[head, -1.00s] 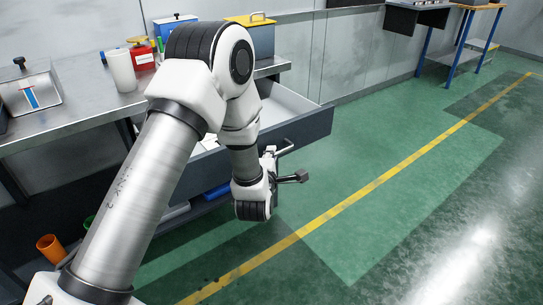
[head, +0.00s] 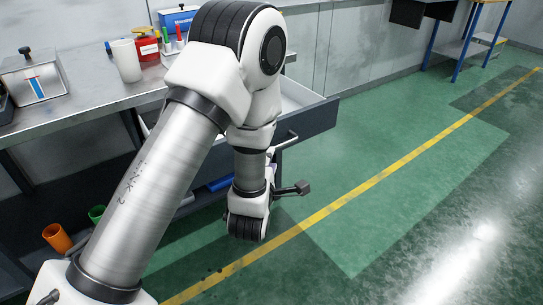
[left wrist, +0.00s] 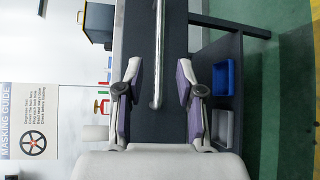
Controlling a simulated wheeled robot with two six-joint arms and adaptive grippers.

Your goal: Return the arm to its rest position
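My left arm fills the middle of the head view, and its gripper (head: 290,188) is mostly hidden behind my wrist there, with one grey finger showing. It hangs beside the front of an open drawer (head: 310,125), a little below the drawer's bar handle (head: 287,141). In the left wrist view the left gripper (left wrist: 158,100) has its two fingers wide apart. The handle (left wrist: 158,45) shows between them in that picture, and neither finger touches it. My right gripper is not in view.
The metal workbench (head: 80,118) at left holds a white cup (head: 126,61), a red container (head: 147,46) and a box with a blue mark (head: 36,80). An orange cup (head: 57,238) and a blue bin (left wrist: 223,77) are below. Green floor at right is clear.

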